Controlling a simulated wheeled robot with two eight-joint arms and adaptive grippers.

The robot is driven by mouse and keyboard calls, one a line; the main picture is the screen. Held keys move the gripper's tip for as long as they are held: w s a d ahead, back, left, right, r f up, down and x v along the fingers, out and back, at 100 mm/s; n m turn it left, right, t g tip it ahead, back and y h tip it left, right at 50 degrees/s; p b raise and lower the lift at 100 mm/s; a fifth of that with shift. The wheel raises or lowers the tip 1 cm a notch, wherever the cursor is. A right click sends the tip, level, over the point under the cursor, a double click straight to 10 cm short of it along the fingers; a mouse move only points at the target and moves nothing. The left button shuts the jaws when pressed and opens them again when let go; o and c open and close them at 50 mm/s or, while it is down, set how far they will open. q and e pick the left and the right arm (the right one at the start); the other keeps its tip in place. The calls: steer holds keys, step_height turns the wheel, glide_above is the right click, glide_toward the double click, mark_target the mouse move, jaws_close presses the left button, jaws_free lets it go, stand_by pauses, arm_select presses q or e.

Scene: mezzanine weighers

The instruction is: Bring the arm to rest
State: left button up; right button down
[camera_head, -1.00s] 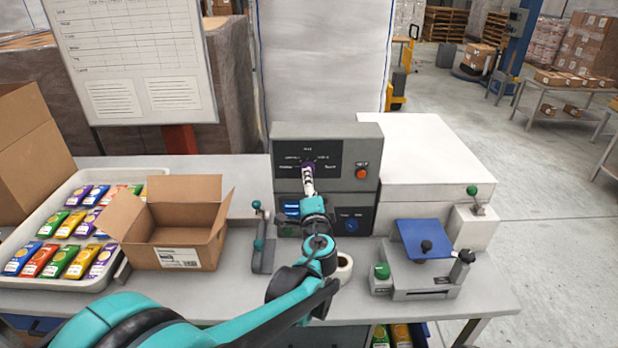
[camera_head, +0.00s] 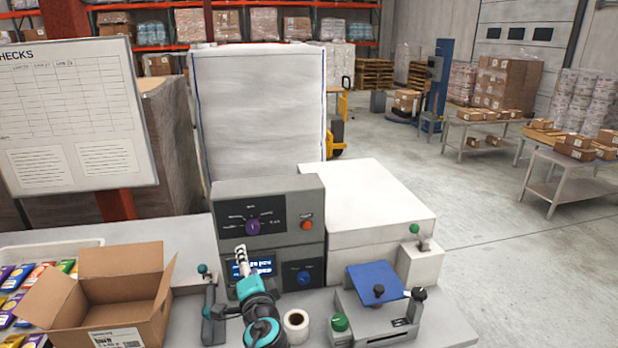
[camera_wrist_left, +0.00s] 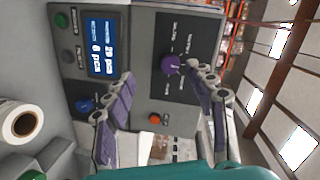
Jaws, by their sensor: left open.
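My left gripper (camera_head: 241,255) is in front of the grey control box (camera_head: 312,185) in the head view, below the purple knob (camera_head: 252,227). In the left wrist view its two fingers (camera_wrist_left: 165,100) stand apart with nothing between them. The purple knob also shows in the left wrist view (camera_wrist_left: 170,64), close to the right-hand finger but apart from the jaws as far as I can tell. The box bears a lit blue screen (camera_wrist_left: 101,45), an orange-red button (camera_head: 307,225) and a blue knob (camera_head: 304,278). My right gripper is not in view.
An open cardboard box (camera_head: 110,312) stands at the left beside a tray of colourful packets (camera_head: 12,277). A small lever stand (camera_head: 208,305), a white roll (camera_head: 296,322) and a device with a blue plate (camera_head: 374,284) stand near my arm. A white cabinet (camera_head: 375,200) is at the right.

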arm_select(q)
steer(key=s+a+f+n+g, duration=0.3)
steer(key=s+a+f+n, duration=0.15)
steer(key=s, duration=0.35)
steer(key=s+d+f+n+g+h, duration=0.2)
steer(key=s+f+h, duration=0.1)
steer(key=s, duration=0.5)
steer(key=s+d+f+n+g+h, duration=0.3)
steer(key=s+f, duration=0.2)
steer(key=s, duration=0.2)
steer(key=shift+s+d+n, duration=0.3)
steer(key=shift+s+n, duration=0.05)
steer(key=shift+s, duration=0.05)
